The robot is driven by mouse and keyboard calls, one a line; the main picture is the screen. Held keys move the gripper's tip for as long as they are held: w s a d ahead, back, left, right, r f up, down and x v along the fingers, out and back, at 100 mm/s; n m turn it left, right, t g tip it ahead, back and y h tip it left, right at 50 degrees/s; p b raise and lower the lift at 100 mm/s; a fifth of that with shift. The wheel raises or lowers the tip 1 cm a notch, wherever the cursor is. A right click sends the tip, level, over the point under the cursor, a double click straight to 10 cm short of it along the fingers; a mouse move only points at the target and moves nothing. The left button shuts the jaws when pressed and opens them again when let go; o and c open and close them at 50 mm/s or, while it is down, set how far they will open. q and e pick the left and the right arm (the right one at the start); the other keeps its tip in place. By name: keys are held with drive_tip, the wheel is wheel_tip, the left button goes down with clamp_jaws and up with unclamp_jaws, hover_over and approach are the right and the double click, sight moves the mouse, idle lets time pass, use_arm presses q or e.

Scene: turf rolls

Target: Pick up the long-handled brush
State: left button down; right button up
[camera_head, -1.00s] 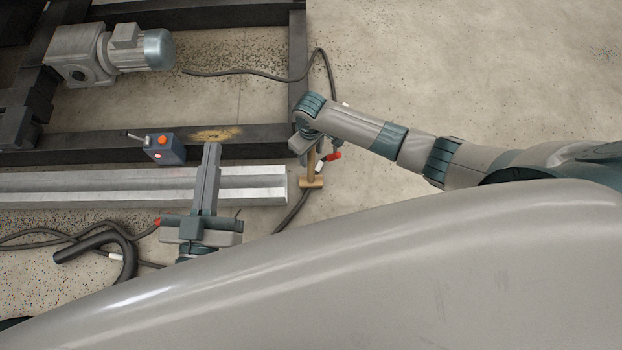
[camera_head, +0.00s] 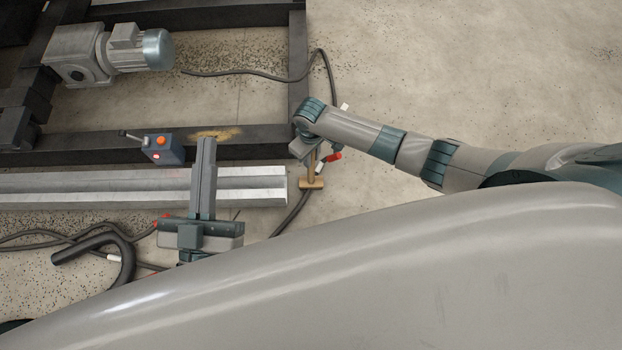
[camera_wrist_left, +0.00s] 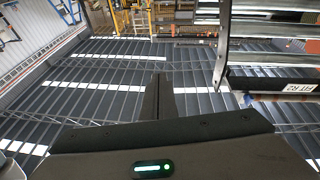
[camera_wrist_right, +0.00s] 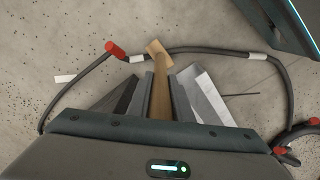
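A wooden tool with a straight handle (camera_wrist_right: 160,78) and a short crosspiece (camera_head: 312,184) hangs below my right gripper (camera_head: 306,148). It looks like the long-handled brush, but no bristles show. In the right wrist view, my right gripper (camera_wrist_right: 161,100) has its fingers on both sides of the handle, close against it. The part of the handle inside the gripper is hidden. My left gripper (camera_head: 206,145) is empty, with its fingers together. In the left wrist view its fingers (camera_wrist_left: 158,85) form one dark bar pointing away, toward the ceiling and racks.
A grey metal beam (camera_head: 90,188) lies below a dark frame (camera_head: 80,143) carrying a gear motor (camera_head: 105,55) and a control box (camera_head: 164,149). Cables (camera_head: 292,212) and a black hook-shaped tube (camera_head: 125,258) lie on the floor. Open floor (camera_head: 460,70) spreads at upper right.

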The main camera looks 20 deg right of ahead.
clamp_jaws()
use_arm(q)
drive_tip(key=shift+w, duration=0.1)
use_arm(e)
drive_tip(key=shift+r, duration=0.15)
